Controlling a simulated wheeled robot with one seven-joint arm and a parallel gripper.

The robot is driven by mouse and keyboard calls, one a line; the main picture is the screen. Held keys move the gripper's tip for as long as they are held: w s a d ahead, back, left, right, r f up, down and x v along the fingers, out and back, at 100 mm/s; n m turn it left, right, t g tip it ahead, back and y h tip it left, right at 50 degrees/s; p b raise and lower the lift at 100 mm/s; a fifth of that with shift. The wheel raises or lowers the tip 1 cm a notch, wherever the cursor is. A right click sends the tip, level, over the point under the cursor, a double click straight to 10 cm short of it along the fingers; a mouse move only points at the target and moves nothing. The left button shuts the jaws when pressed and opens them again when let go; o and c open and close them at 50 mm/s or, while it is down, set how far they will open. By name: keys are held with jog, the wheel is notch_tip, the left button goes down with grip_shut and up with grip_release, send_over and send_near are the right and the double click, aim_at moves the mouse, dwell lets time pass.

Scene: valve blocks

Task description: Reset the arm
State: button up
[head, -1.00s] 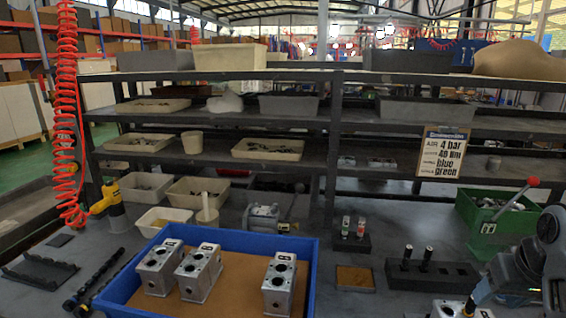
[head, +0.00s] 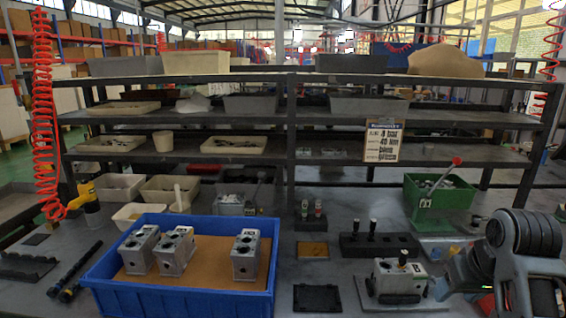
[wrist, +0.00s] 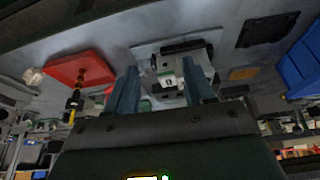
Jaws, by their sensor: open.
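My gripper (wrist: 160,88) shows in the wrist view with its two fingers apart and nothing between them. Beyond the fingertips a grey metal valve block (wrist: 184,70) sits in a fixture on a light plate, apart from the fingers. In the head view that valve block (head: 398,277) stands upright at the right front with a black-topped pin on it. My arm (head: 520,255) is folded to the right of it; its fingers are hard to make out there. Three more valve blocks (head: 246,256) stand in a blue tray (head: 185,300) at the front left.
A black rack (head: 380,245) with dark-handled pins and a green bin (head: 440,203) are behind the fixture. A black pad (head: 317,298) lies left of the fixture. A red tray (wrist: 78,70) shows in the wrist view. Shelves (head: 300,154) with bins span the back.

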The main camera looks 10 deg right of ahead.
jog(key=s+a+f+n+t, duration=0.2)
jog(key=s+a+f+t, duration=0.3)
jog(key=s+a+f, duration=0.8)
jog(key=s+a+r+n+t, duration=0.1)
jog(key=s+a+r+t, duration=0.1)
jog(key=s+a+r, duration=0.2)
jog(key=s+a+r+t+y, duration=0.1)
jog(key=s+a+r+t, duration=0.2)
jog(key=s+r, duration=0.7)
jog(key=s+a, duration=0.1)
jog(key=s, duration=0.7)
jog(key=shift+a+r+n+y, duration=0.2)
jog(key=shift+n+y, duration=0.1)
jog(key=shift+n, duration=0.1)
jog(key=shift+c, duration=0.4)
